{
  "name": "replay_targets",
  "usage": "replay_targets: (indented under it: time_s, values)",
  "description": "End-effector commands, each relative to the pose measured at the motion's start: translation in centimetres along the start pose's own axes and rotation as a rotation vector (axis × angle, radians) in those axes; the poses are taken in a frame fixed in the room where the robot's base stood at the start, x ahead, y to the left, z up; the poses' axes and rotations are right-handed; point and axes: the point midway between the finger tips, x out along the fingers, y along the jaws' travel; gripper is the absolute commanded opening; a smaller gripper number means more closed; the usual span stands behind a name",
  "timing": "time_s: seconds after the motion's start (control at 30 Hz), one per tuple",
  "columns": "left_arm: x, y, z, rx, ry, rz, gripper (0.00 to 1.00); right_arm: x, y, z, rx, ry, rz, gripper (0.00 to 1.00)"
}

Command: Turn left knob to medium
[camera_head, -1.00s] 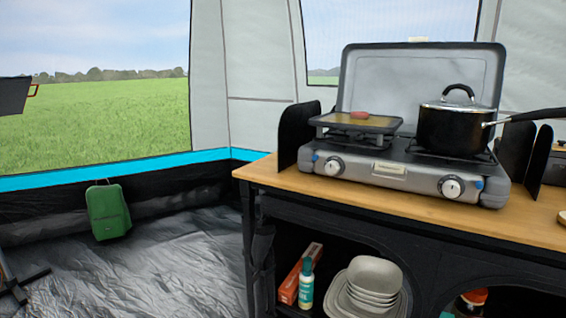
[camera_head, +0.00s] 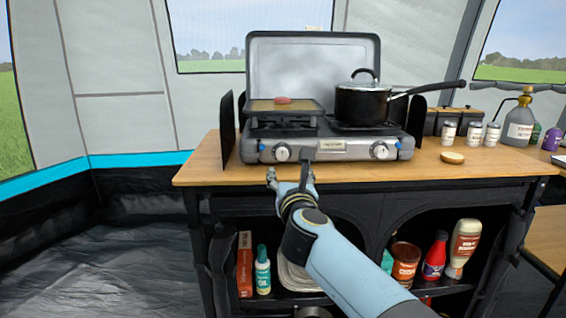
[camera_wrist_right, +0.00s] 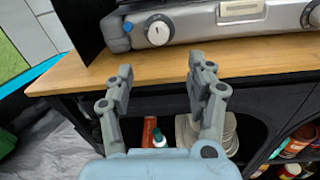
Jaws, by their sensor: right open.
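The left knob (camera_head: 282,152) is a white and silver dial on the front panel of the grey camping stove (camera_head: 327,152). It also shows in the right wrist view (camera_wrist_right: 158,31), ahead of the fingers and a little above them. My right gripper (camera_head: 289,176) is open and empty, in front of the wooden counter's edge and below the left knob, apart from it. In the right wrist view its two fingers (camera_wrist_right: 160,75) are spread wide. The knob's exact setting is too small to read. My left gripper is not in view.
A pan with food (camera_head: 285,105) sits on the left burner and a black pot (camera_head: 362,103) on the right one. The right knob (camera_head: 379,151) is on the same panel. White jars (camera_head: 474,134) stand right of the stove. Shelves below hold bottles (camera_head: 263,270).

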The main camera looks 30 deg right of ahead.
Motion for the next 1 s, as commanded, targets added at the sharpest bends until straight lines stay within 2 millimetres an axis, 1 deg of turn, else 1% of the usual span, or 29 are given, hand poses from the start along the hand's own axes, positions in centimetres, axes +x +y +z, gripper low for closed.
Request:
replay_targets:
  time_s: [0.03,0.07,0.17,0.4,0.5,0.6,0.7,0.8,1.0]
  values:
    - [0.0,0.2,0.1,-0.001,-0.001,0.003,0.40,0.3,0.1,0.6,0.047,-0.003,-0.004,0.56]
    - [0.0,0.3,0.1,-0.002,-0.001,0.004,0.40,0.5,0.1,0.8,0.062,-0.004,-0.005,0.56]
    - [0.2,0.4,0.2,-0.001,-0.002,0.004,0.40,1.7,0.2,0.9,0.079,-0.003,-0.006,0.56]
    - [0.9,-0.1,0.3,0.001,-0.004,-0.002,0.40,6.5,0.1,0.8,0.072,-0.003,-0.006,0.56]
    - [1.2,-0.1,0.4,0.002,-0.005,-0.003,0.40,8.3,0.1,0.7,0.073,-0.002,-0.006,0.56]
    - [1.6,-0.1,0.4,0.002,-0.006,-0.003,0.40,9.7,0.1,0.7,0.071,-0.002,-0.006,0.56]
    - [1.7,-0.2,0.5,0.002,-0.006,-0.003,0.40,10.5,0.1,0.7,0.071,-0.002,-0.006,0.56]
    - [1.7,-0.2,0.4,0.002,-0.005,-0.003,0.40,10.9,0.1,0.8,0.071,-0.002,-0.005,0.56]
    - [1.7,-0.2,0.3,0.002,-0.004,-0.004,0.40,10.9,0.1,0.9,0.071,-0.002,-0.005,0.56]
